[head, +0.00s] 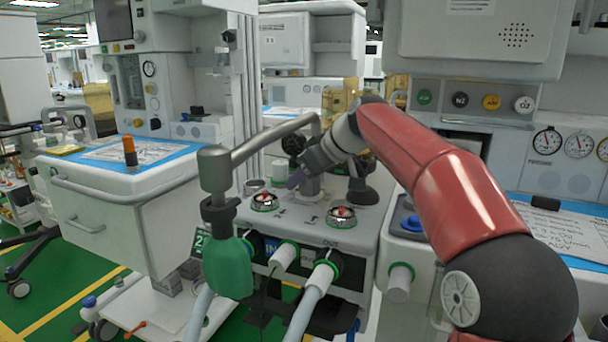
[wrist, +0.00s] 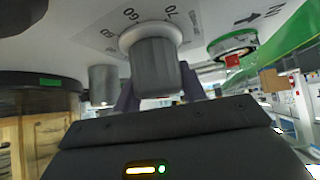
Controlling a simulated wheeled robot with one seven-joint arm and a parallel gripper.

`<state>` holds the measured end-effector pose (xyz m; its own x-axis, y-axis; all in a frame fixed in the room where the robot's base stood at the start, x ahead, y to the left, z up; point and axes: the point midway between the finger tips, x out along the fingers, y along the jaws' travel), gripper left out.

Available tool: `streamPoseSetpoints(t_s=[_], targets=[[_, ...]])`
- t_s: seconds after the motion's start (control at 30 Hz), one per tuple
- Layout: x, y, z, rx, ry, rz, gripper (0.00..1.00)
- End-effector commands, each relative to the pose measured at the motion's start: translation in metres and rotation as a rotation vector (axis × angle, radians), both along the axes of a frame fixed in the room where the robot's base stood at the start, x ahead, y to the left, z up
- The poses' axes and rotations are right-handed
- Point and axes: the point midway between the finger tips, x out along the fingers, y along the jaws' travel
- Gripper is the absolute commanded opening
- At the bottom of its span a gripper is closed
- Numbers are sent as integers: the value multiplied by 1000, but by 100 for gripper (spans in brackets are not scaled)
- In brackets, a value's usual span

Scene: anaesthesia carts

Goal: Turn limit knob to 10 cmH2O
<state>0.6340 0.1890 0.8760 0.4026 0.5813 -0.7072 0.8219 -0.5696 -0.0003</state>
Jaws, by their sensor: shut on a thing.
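The limit knob (wrist: 154,66) is a grey ribbed cylinder on a pale collar in the wrist view. A printed scale (wrist: 112,32) with numbers such as 60 and 70 curves around it, seen upside down. I cannot make out a pointer or the exact setting. My gripper (wrist: 157,92) is shut on the knob, with one dark finger on each side. In the head view my gripper (head: 298,178) is at the top of the grey breathing-circuit block (head: 340,236). There the knob is mostly hidden by the gripper and arm.
Two round valve domes (head: 264,201) (head: 342,216) stand in front of my gripper. A smaller grey cylinder (wrist: 103,84) is left of the knob in the wrist view.

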Motion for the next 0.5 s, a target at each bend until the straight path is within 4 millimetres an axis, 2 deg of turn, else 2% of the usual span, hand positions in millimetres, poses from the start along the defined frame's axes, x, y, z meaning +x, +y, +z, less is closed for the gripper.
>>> streamPoseSetpoints(t_s=[0.43, 0.47, 0.5], targets=[[0, 0, 1, 0, -2, 10, 18], [0, 0, 1, 0, -2, 10, 45], [0, 0, 1, 0, -2, 10, 50]])
